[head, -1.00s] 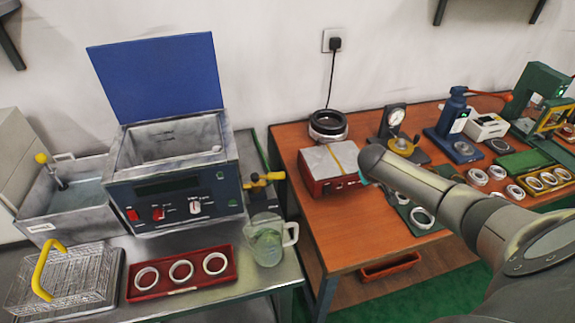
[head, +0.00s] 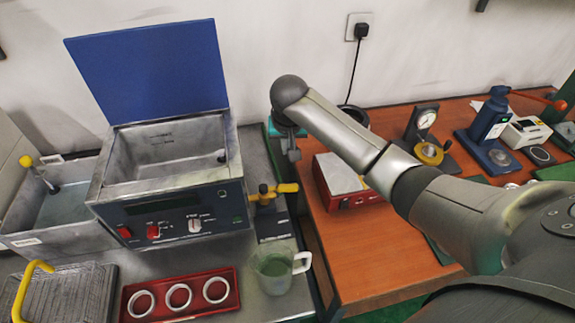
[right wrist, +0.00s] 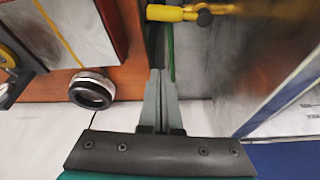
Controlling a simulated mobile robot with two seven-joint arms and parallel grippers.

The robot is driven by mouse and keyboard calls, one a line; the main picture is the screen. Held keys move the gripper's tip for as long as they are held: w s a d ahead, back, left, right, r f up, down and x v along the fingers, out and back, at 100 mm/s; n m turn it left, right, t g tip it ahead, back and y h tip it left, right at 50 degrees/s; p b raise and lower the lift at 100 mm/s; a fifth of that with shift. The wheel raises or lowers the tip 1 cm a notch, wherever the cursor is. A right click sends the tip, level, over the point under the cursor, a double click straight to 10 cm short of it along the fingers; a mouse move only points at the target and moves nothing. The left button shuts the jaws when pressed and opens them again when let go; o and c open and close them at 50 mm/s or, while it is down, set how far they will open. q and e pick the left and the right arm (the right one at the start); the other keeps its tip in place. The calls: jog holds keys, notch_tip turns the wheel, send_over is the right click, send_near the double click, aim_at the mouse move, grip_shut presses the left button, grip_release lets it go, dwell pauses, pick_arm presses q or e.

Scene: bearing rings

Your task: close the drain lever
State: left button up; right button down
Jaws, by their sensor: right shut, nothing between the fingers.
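The drain valve with its yellow lever (head: 276,190) stands at the right side of the blue-fronted ultrasonic tank (head: 170,195). The lever lies roughly level, its handle pointing right in the head view. It also shows as a yellow bar (right wrist: 185,13) at the top of the right wrist view. My right gripper (head: 293,155) is above and slightly to the right of the lever, apart from it. Its fingers (right wrist: 162,75) are together and empty, pointing toward the lever in the right wrist view. My left gripper is in neither view.
A glass jug (head: 273,272) stands below the valve. A red tray (head: 165,309) holds white rings at the front. A red box (head: 345,200) sits on the wooden table (head: 360,255). A black ring (right wrist: 91,90) shows in the right wrist view. The tank's blue lid (head: 150,70) stands open.

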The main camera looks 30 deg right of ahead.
aim_at(278, 188)
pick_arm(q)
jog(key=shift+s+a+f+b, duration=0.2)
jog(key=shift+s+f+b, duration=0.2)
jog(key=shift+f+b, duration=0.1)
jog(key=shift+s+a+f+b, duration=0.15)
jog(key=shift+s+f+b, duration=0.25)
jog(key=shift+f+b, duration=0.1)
pick_arm(e)
notch_tip(278, 188, down, 10)
jog(key=shift+s+a, duration=0.15)
jog(key=shift+s, duration=0.25)
